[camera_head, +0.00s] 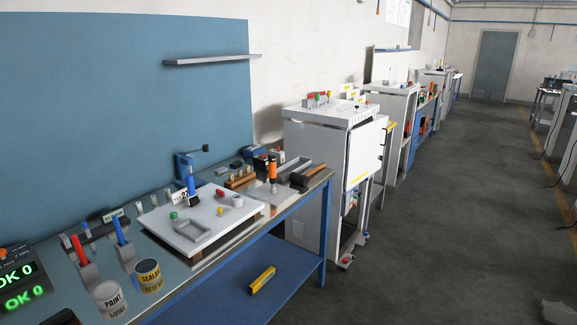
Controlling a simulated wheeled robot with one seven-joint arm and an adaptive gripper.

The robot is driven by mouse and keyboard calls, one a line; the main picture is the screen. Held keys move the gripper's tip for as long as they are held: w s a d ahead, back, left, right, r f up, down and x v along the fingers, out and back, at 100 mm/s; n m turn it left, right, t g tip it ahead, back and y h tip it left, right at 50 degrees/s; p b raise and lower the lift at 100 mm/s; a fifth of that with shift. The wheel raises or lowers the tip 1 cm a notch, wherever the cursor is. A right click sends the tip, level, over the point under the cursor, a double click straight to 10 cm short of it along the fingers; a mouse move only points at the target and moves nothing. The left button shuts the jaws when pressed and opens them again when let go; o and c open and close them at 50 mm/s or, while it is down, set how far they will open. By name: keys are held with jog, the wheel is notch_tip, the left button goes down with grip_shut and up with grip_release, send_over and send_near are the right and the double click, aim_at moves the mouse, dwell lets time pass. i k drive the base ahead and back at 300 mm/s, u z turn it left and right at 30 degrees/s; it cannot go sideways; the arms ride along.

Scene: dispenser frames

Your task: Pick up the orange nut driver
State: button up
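An orange-handled tool (272,171), which looks like the orange nut driver, stands upright near the far right end of the workbench (312,182). Its orange handle is on top and a thin shaft goes down to a small light plate or holder. It stands apart from the white panel to its left. I cannot make out my gripper in this view.
A white panel (215,212) with a blue-handled tool (191,187) lies left of it. A brass block (240,178) and grey tray (293,168) are close by. Paint (110,299) and sealant (149,275) cans stand nearer. Open floor (430,230) lies right.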

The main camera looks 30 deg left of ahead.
aim_at(272, 157)
jog(key=u, duration=0.5)
jog(key=i, duration=1)
jog(key=u, duration=0.85)
